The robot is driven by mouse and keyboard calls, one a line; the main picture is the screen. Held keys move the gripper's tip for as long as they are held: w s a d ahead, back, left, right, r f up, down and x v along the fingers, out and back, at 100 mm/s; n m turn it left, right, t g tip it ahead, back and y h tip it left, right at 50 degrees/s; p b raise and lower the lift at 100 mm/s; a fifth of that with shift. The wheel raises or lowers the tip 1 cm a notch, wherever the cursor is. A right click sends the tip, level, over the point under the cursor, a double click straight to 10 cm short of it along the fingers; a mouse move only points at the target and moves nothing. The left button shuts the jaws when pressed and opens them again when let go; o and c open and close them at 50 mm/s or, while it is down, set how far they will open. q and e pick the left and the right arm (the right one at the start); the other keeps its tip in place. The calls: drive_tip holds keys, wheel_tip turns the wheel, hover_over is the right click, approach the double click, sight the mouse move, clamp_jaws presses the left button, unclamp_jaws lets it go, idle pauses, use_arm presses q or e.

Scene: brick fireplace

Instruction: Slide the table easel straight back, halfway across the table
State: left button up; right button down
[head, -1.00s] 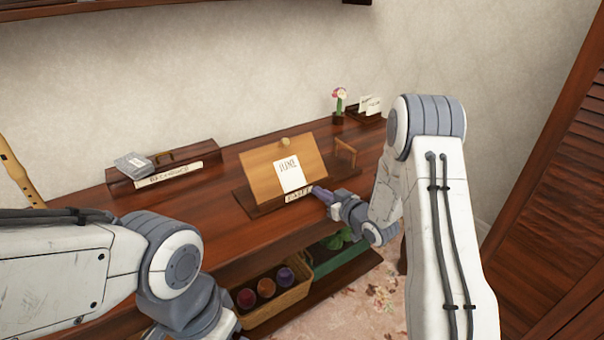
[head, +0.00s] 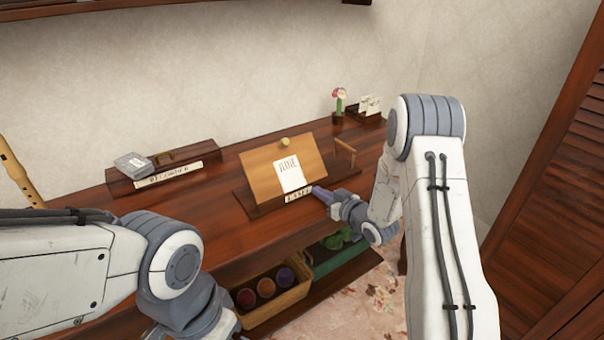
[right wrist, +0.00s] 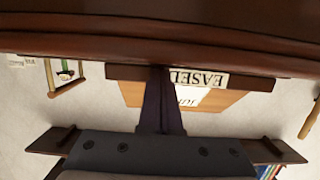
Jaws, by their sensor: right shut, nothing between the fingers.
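The table easel (head: 262,172) stands on the dark wooden table (head: 240,235). It has a tilted light-wood board with a "JUNE" card (head: 290,173) and a dark base with a label at its front edge. My right gripper (head: 318,191) is shut and empty, its fingertips at the easel's front edge beside the label. In the right wrist view, upside down, the shut fingers (right wrist: 160,88) reach the easel's base next to its "EASEL" label (right wrist: 200,78); I cannot tell if they touch. My left arm is at the lower left; its gripper is out of view.
A long dark box (head: 165,168) with a grey case on it stands left of the easel. A flower vase (head: 338,105) and a card holder (head: 364,109) stand at the back right. A basket of yarn (head: 275,300) sits on the shelf below. Bare tabletop lies behind the easel.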

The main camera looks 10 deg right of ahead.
sight(308, 180)
drive_tip(key=shift+r+x, duration=0.2)
drive_tip(key=shift+x, duration=0.75)
drive_tip(key=shift+r+x, duration=0.25)
drive_tip(key=shift+x, duration=0.7)
drive_tip(key=shift+w, duration=0.15)
drive_tip(key=shift+r+b+x, duration=0.2)
drive_tip(key=shift+b+x, duration=0.05)
drive_tip(key=shift+x, duration=0.65)
drive_tip(key=shift+r+b+x, duration=0.2)
drive_tip(key=shift+b+x, duration=0.05)
drive_tip(key=shift+x, duration=0.65)
drive_tip(key=shift+w+a, duration=0.15)
drive_tip(key=shift+w+a+r, duration=0.1)
drive_tip(key=shift+w+r, duration=0.05)
